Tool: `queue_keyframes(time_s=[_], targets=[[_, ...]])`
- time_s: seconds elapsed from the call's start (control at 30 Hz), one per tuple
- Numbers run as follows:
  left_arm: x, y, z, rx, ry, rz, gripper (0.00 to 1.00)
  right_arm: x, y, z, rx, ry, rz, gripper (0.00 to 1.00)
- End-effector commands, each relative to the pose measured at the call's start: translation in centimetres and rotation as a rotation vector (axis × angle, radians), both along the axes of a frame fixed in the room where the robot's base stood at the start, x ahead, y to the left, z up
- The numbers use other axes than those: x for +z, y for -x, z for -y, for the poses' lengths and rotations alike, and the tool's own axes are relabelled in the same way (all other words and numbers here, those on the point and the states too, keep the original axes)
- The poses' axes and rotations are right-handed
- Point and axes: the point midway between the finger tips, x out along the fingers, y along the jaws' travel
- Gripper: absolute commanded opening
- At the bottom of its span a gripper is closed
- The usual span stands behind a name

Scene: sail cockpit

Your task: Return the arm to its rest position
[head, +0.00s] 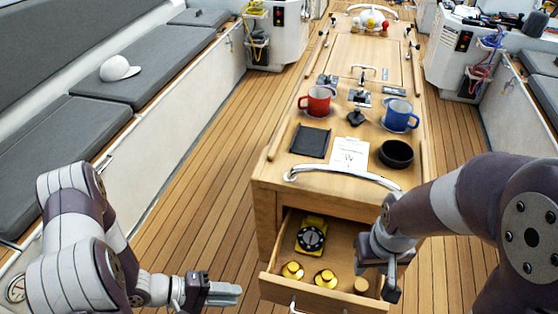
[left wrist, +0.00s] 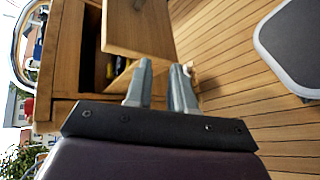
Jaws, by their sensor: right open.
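My left gripper (head: 225,293) is low at the bottom of the head view, left of the open drawer and apart from it. In the left wrist view its two fingers (left wrist: 163,68) stand apart with nothing held between them. My right gripper (head: 385,278) is open at the right side of the open drawer (head: 268,283), in front of the wooden cockpit table (head: 262,185). It overlaps the drawer's right edge in the picture; I cannot tell if it touches. Nothing shows in its jaws.
The drawer holds a yellow-and-black instrument (head: 311,238), two brass-coloured pieces (head: 326,278) and a small wooden piece (head: 361,286). On the table are a red mug (head: 318,101), a blue mug (head: 398,115), a black bowl (head: 396,153) and a steel rail (head: 340,174). Benches flank the deck.

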Motion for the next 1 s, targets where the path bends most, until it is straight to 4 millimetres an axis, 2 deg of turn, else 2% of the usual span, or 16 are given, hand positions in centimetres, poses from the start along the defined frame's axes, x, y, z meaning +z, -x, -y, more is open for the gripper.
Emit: queue_keyframes(time_s=[0.17, 0.33, 0.47, 0.53, 0.63, 0.73, 0.8, 0.87, 1.0], targets=[[-0.5, -3.0, -1.8, 0.001, -0.215, 0.132, 0.23, 0.0, 0.0, 0.0, 0.0, 0.0, 0.0, 0.43], [0.2, -7.0, -5.0, -0.018, -0.543, 0.289, 0.23, 0.0, 0.0, 0.0, 0.0, 0.0, 0.0, 0.43], [2.8, -9.4, -8.1, -0.059, -0.846, 0.38, 0.23, 0.0, 0.0, 0.0, 0.0, 0.0, 0.0, 0.43], [5.4, -9.8, -9.7, -0.098, -1.019, 0.396, 0.23, 0.0, 0.0, 0.0, 0.0, 0.0, 0.0, 0.43], [9.7, -7.9, -10.5, -0.185, -1.201, 0.354, 0.23, 0.0, 0.0, 0.0, 0.0, 0.0, 0.0, 0.43], [12.9, -4.5, -9.3, -0.281, -1.234, 0.285, 0.23, 0.0, 0.0, 0.0, 0.0, 0.0, 0.0, 0.43], [14.2, -2.3, -7.9, -0.338, -1.206, 0.255, 0.23, 0.0, 0.0, 0.0, 0.0, 0.0, 0.0, 0.43], [14.9, -1.0, -7.0, -0.373, -1.177, 0.239, 0.23, 0.0, 0.0, 0.0, 0.0, 0.0, 0.0, 0.43], [15.4, 0.2, -6.1, -0.406, -1.146, 0.229, 0.23, 0.0, 0.0, 0.0, 0.0, 0.0, 0.0, 0.43]])
